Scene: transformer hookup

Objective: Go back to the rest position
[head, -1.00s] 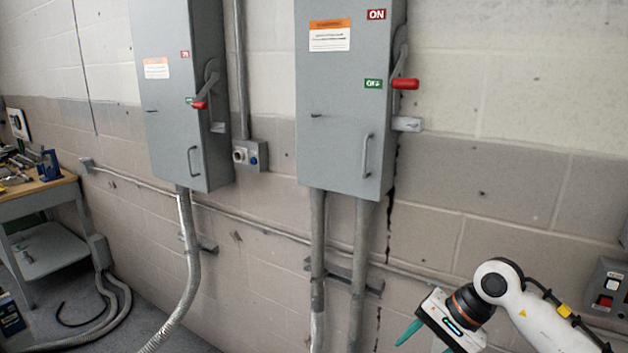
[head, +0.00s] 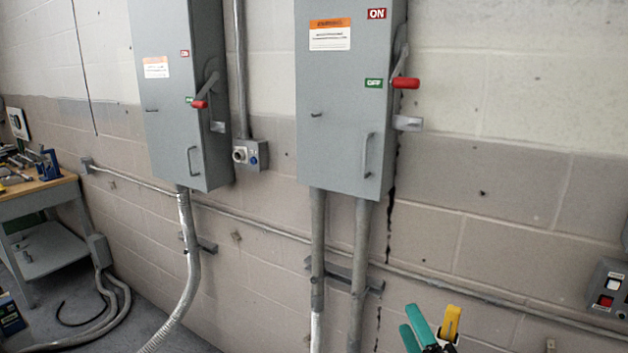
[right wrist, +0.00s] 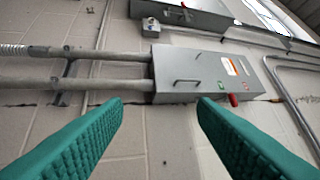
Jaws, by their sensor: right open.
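My right gripper (head: 414,328) shows at the bottom of the head view, right of centre, with its green fingers pointing up and the rest of it cut off by the lower edge. In the right wrist view its two green fingers (right wrist: 158,106) stand wide apart with nothing between them. It is open and empty, apart from the wall and the boxes. My left gripper is in neither view.
Two grey switch boxes hang on the block wall, the near one (head: 335,120) and the far one (head: 178,110), with red-tipped handles near OFF. Conduits (head: 318,250) run down below. A button box (head: 608,288) is at right, a workbench (head: 40,205) at left.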

